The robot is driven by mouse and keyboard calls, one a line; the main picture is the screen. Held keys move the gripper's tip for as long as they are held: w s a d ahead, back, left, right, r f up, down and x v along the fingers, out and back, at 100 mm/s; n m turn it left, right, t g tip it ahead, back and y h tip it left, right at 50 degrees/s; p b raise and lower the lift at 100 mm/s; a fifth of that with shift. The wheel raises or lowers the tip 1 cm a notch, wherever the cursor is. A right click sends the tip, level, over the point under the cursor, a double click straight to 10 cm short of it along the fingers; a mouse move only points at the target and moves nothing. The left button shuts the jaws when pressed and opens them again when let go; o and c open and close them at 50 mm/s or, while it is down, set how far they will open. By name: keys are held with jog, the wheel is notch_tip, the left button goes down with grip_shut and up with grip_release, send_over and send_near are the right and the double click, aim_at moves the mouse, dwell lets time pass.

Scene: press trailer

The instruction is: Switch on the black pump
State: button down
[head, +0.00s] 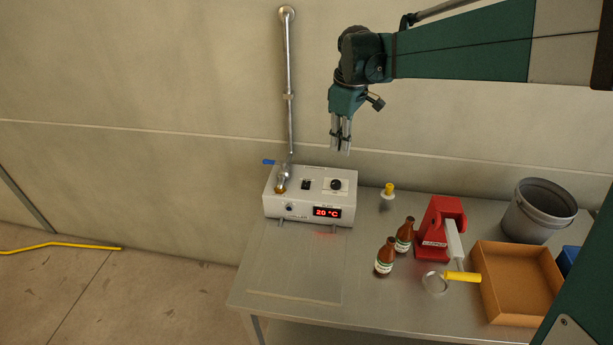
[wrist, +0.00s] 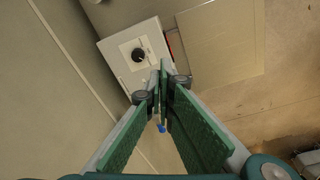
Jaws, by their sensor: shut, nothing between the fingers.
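No black pump can be made out in either view. My gripper (head: 341,148) points down above the box's back right, shut and empty, apart from the box. In the wrist view the shut fingers (wrist: 161,78) show in front of the white box (wrist: 113,52), with the black knob (wrist: 138,55) beyond the tips. The fingers hide part of the box there, and the rocker switch is not visible.
A metal pipe (head: 290,125) with a blue lever (head: 269,162) rises at the box's left. On the table (head: 290,264) are two brown bottles (head: 385,258), a red press (head: 436,225), a cardboard tray (head: 505,316) and a grey bucket (head: 522,222). The table's front left is clear.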

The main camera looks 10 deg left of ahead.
aim_at(306, 184)
jog(key=w+a+f+n+g+p, duration=0.1)
jog(key=w+a+f+n, duration=0.1)
jog(key=a, duration=0.4)
jog(key=w+a+f+n+g+p, duration=0.1)
jog(key=w+a+f+n, duration=0.1)
jog(key=w+a+f, duration=0.2)
jog(key=shift+w+a+f+h, duration=0.35)
jog(key=shift+w+a, duration=0.25)
jog(key=shift+a, duration=0.25)
jog(key=shift+f, duration=0.2)
jog(key=f, duration=0.4)
jog(key=s+f, duration=0.1)
jog(key=f, duration=0.4)
jog(key=f+p, duration=0.1)
jog(key=f, duration=0.3)
jog(key=shift+s+f, duration=0.3)
jog(key=shift+s, duration=0.05)
jog(key=shift+f, duration=0.1)
